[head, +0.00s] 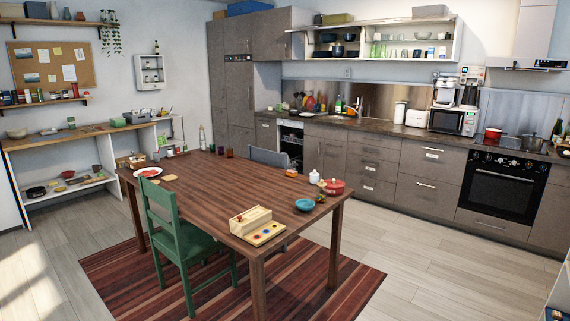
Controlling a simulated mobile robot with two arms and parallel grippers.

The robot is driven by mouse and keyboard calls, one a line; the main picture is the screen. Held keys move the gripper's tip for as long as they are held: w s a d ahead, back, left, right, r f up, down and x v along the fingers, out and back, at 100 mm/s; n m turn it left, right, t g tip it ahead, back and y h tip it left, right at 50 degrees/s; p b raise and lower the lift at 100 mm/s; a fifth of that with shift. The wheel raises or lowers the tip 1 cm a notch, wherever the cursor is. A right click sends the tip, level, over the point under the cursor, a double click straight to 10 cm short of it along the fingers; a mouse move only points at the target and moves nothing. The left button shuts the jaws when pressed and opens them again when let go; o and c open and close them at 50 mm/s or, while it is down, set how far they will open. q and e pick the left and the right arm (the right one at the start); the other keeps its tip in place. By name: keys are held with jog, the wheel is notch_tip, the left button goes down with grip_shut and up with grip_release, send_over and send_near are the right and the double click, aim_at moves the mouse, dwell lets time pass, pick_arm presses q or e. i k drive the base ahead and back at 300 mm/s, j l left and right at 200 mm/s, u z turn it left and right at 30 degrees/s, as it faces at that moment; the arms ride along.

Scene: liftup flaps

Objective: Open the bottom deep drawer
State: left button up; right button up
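A run of grey-brown base cabinets stands along the back wall. A wide drawer stack left of the oven has a shallow drawer (439,159) on top and a deep bottom drawer (424,196) with a bar handle (426,184). The deep drawer's front looks flush and closed. A narrower stack to its left also has closed drawers, the lowest (372,196) near the floor. I cannot tell for certain which front the task names. Neither of my grippers is in view.
A wooden table (215,190) with a green chair (178,238) stands on a striped rug (120,275), between my viewpoint and part of the cabinets. An oven (497,188) is right of the wide stack. Bare floor (410,262) lies right of the table.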

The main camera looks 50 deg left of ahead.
aim_at(440, 198)
jog(key=i+j+u, duration=0.3)
jog(key=i+j, duration=0.2)
jog(key=i+u, duration=0.45)
jog(key=i, duration=4.25)
jog(key=i+u, duration=0.45)
jog(key=i+l+u, duration=0.2)
jog(key=i+u, duration=0.3)
jog(key=i, duration=0.15)
jog(key=i+j+u, duration=0.15)
jog(key=i+u, duration=0.3)
jog(key=i+j+u, duration=0.1)
jog(key=u, duration=0.35)
jog(key=i+l+u, duration=0.15)
jog(key=i+u, duration=0.25)
jog(key=i+j+z, duration=0.1)
jog(key=i, duration=0.45)
jog(key=i+j, duration=0.25)
jog(key=i, duration=0.25)
jog(key=i+j+z, duration=0.45)
jog(key=i, duration=0.2)
